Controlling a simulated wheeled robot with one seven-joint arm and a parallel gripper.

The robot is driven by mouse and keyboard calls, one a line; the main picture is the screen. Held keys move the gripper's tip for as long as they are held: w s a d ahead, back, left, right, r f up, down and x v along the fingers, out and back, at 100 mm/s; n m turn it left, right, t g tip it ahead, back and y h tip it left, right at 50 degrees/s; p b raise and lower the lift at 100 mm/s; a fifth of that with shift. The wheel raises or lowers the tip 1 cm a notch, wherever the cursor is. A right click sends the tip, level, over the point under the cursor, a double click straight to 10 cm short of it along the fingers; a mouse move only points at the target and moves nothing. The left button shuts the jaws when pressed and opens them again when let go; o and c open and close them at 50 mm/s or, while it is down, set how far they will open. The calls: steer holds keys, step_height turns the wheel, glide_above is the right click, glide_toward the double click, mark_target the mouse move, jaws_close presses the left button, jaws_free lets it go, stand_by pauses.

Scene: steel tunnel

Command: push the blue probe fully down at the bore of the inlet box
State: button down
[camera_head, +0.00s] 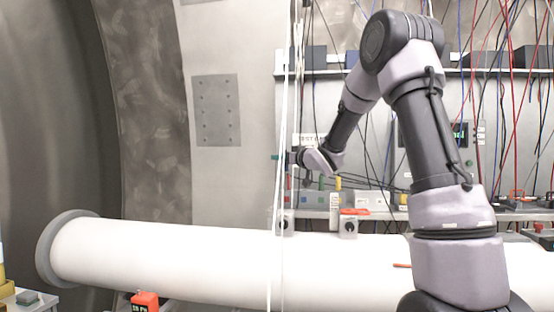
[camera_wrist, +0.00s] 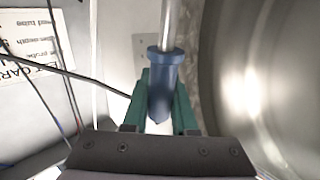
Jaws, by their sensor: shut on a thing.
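The blue probe (camera_wrist: 161,88) stands between the green fingers of my gripper (camera_wrist: 162,100) in the wrist view. It has a wider collar at its upper end, and a pale metal shaft runs from the collar to the top edge. In the head view my gripper (camera_head: 276,157) points left above the bench, with its teal fingertips just showing. The probe cannot be made out there. I cannot tell which of the boxes on the bench is the inlet box. Its bore is not visible, nor is any contact between probe and bore.
A large white pipe (camera_head: 170,258) crosses the front. Small grey boxes with dials (camera_head: 348,227) stand behind it. Thin white vertical lines (camera_head: 280,110) pass close to my gripper. Cables hang at the right, and a printed placard (camera_wrist: 40,62) is at the left of the wrist view.

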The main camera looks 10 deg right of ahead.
mark_target(285, 174)
steer(key=shift+f, duration=6.6)
steer(key=c, duration=0.6)
jaws_free()
steer(key=shift+c, duration=0.2)
steer(key=v, duration=1)
steer(key=shift+s+d, duration=0.15)
steer(key=shift+s, duration=0.2)
